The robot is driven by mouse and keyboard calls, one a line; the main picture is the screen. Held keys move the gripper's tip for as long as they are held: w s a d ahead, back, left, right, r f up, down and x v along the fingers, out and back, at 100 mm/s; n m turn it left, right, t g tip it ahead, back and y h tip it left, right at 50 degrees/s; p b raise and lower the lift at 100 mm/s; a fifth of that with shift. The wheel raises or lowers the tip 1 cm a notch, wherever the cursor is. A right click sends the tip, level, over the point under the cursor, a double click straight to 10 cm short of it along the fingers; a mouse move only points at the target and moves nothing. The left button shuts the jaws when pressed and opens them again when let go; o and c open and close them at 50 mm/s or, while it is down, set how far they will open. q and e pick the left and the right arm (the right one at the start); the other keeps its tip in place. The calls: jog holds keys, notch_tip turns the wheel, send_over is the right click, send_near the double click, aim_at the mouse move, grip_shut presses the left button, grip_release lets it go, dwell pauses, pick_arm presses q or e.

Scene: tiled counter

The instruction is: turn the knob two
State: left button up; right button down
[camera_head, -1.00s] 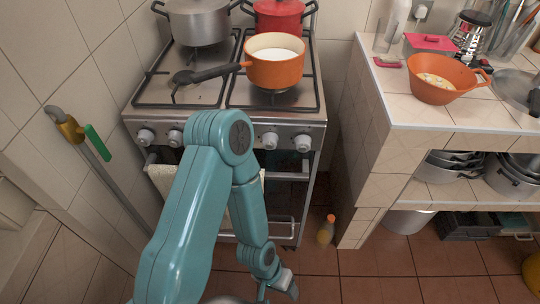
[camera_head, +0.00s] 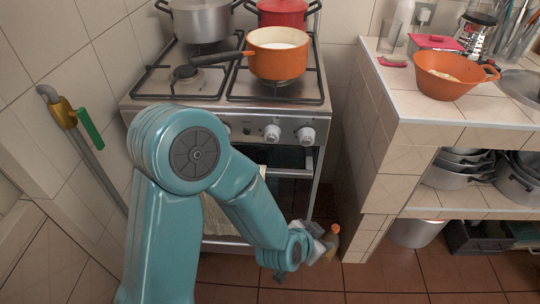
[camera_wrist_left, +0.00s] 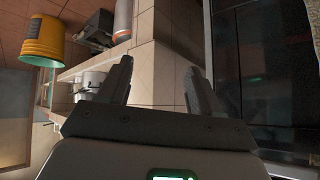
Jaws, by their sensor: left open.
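The stove's front panel (camera_head: 250,127) carries a row of round knobs. Two knobs, one (camera_head: 272,132) and another (camera_head: 306,136) to its right, show clearly. A third knob (camera_head: 225,128) is partly visible beside my arm, and the left end of the row is hidden behind my arm. No labels show which knob is number two. My left gripper (camera_head: 322,245) hangs low in front of the stove's right side, well below the knobs. In the left wrist view its two fingers (camera_wrist_left: 159,66) are apart with nothing between them. My right gripper is not in view.
An orange pan (camera_head: 278,62), a grey pot (camera_head: 201,20) and a red pot (camera_head: 283,13) stand on the stove. A tiled counter (camera_head: 420,105) with an orange colander (camera_head: 450,82) is at right.

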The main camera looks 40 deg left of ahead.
pick_arm(q)
notch_tip(320, 180, up, 13)
jog(key=a+m+t+y+b, duration=0.2)
jog(key=m+t+y+b, duration=0.1)
jog(key=t+b, duration=0.5)
jog(key=y+b, duration=0.6)
jog(key=b, duration=0.2)
send_near(271, 140)
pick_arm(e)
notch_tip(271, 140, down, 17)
pick_arm(q)
jog(key=p+x, duration=0.8)
jog(key=p, duration=0.1)
jog(key=shift+a+p, duration=0.1)
jog(key=shift+p, duration=0.3)
jog(key=shift+w+a, duration=0.15)
jog(key=shift+w, duration=0.3)
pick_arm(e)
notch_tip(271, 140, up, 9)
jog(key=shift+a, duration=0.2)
